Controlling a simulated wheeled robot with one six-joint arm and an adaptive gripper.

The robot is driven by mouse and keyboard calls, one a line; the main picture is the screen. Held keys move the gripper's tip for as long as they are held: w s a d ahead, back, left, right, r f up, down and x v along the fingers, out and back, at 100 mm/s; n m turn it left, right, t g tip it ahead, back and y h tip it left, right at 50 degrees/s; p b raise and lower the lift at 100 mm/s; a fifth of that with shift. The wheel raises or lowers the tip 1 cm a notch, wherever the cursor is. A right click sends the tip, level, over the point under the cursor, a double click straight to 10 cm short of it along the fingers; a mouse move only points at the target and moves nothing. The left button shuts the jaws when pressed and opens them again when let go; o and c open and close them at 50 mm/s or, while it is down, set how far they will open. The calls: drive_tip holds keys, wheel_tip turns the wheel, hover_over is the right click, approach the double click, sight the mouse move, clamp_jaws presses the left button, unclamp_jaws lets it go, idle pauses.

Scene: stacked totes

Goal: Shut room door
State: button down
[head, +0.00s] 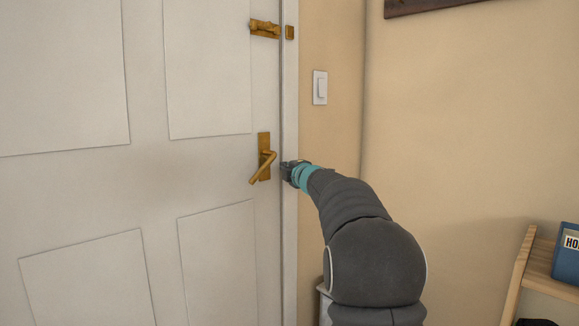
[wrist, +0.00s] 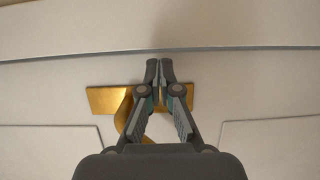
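The white panelled room door (head: 150,165) fills the left of the head view. Its edge lies along the white frame (head: 291,240), with a thin dark line between them; I cannot tell if it is latched. The brass handle (head: 263,163) has its lever slanting down to the left. My gripper (head: 285,170) is just right of the handle, at the door's edge. In the wrist view my gripper (wrist: 160,68) has its fingertips together, with nothing between them, in front of the brass handle plate (wrist: 103,99). The lever is partly hidden behind the fingers. Contact with the door is unclear.
A brass bolt (head: 265,29) sits high on the door, with its catch (head: 290,32) on the frame. A light switch (head: 320,87) is on the beige wall. A wooden shelf (head: 545,270) with a blue binder (head: 567,255) stands at the lower right.

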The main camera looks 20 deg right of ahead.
drive_tip(key=s+d+r, duration=0.1)
drive_tip(key=s+d, duration=0.3)
drive_tip(key=s, duration=0.7)
drive_tip(key=shift+r+b, duration=0.25)
drive_tip(key=shift+b, duration=0.1)
drive_tip(key=s+d+f+m+g+h, duration=0.4)
drive_tip(key=d+f+m+h, duration=0.2)
drive_tip(key=d+f+m, duration=0.25)
drive_tip(key=s+a+f+m+g+h, duration=0.1)
drive_tip(key=s+a+f+m+g, duration=0.25)
drive_tip(key=s+f+m, duration=0.3)
drive_tip(key=s+a+f+m+g+y, duration=0.1)
drive_tip(key=s+a+f, duration=0.3)
drive_tip(key=s+a, duration=0.6)
drive_tip(key=s+a+f+m+g+y, duration=0.1)
drive_tip(key=s+a+f+y, duration=0.3)
drive_tip(key=s+a, duration=0.5)
drive_tip(key=s+a+f+g+y, duration=0.2)
drive_tip(key=s+a+f+g, duration=0.1)
drive_tip(key=s+a, duration=0.7)
drive_tip(key=a+f, duration=0.1)
drive_tip(key=a, duration=0.2)
drive_tip(key=shift+s+m, duration=0.3)
drive_tip(key=shift+m, duration=0.1)
